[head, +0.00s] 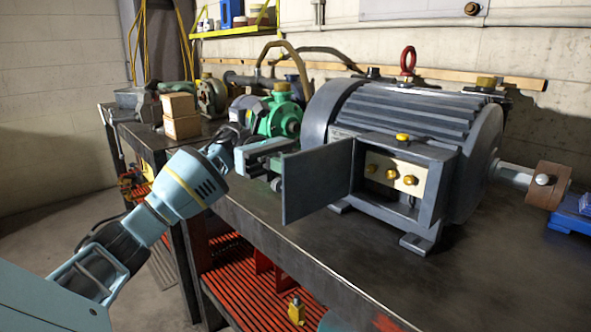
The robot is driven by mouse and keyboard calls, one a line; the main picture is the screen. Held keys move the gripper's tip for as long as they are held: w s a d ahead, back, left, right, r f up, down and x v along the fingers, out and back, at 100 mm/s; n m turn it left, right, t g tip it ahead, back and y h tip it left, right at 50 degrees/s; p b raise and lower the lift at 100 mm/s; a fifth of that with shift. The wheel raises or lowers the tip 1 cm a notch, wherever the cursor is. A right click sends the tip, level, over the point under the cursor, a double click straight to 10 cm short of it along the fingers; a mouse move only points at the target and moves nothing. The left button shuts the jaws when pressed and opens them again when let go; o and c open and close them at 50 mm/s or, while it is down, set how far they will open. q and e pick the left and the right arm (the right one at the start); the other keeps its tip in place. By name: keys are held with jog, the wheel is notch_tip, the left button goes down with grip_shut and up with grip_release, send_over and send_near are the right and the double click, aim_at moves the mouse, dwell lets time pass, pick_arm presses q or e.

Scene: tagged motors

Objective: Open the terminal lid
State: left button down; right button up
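The big grey motor (410,110) stands on the dark workbench. The terminal box (436,163) on its front side shows a pale terminal plate (388,173) with several brass studs. The terminal lid (318,181) stands swung out to the left of the box, attached at the box's left edge, so the box front is uncovered. My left gripper (277,157) is at the left of the lid, close to its outer edge. Its fingertips are partly hidden there, and I cannot tell if they touch the lid or how far apart they are. My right gripper is not in view.
A green pump (281,115) and cardboard boxes (181,116) stand farther back on the bench (335,255). A brown coupling (547,183) on the shaft and a blue item (570,212) are at the right. The bench front is clear. Red slatted shelving (255,290) is below.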

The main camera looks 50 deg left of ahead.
pick_arm(q)
jog(key=shift+w+r, duration=0.1)
jog(key=shift+r, duration=0.05)
dwell(0.3)
jog(key=c, duration=1.8)
grip_release()
jog(key=shift+w, duration=0.1)
jog(key=shift+o, duration=1.4)
jog(key=shift+w+d, duration=0.15)
jog(key=shift+a, duration=0.2)
jog(key=a, duration=0.7)
jog(key=shift+s+a, duration=0.25)
jog(key=shift+s, duration=0.2)
